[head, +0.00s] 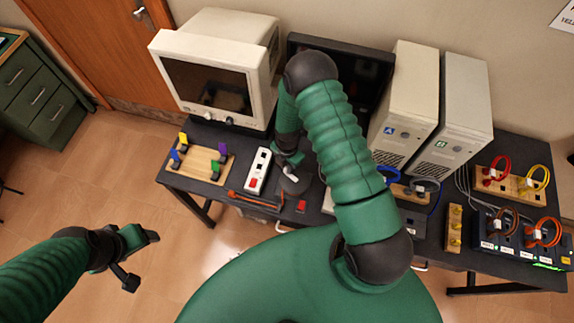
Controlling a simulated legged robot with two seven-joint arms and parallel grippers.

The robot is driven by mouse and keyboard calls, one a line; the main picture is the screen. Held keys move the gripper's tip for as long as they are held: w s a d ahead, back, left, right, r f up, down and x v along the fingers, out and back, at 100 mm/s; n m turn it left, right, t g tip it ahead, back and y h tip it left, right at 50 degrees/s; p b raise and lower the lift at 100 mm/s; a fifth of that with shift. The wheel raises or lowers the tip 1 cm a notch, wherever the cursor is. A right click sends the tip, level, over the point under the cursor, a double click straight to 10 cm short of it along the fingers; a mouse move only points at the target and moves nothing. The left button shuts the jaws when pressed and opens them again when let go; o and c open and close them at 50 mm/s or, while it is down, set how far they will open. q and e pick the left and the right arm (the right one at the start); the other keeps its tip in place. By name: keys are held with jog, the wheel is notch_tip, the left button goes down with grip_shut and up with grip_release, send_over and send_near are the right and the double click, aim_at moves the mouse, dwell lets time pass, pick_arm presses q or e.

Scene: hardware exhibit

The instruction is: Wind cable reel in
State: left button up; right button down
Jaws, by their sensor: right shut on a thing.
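A dark round thing (297,184), which looks like the cable reel, lies on the black table near its front edge, left of centre. My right gripper (289,166) reaches down over it from behind my green arm. It is shut on a small part at the reel, which looks like its handle; the jaws and that part are mostly hidden. An orange cable or bar (241,198) runs along the table's front edge left of the reel. My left gripper (142,262) is open and empty over the floor at the lower left.
A white power strip (258,171) and a wooden board with coloured clips (203,163) lie left of the reel. A beige monitor (213,75), a dark screen and two computer towers (405,105) stand behind. Boards with coloured cables (512,186) fill the table's right end.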

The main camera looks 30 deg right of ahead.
jog(key=shift+w, duration=0.1)
dwell(0.6)
jog(key=c, duration=1.4)
grip_release()
jog(key=shift+o, duration=0.2)
jog(key=shift+a, duration=0.1)
notch_tip(320, 180, up, 17)
jog(key=b, duration=0.3)
jog(key=shift+f, duration=0.1)
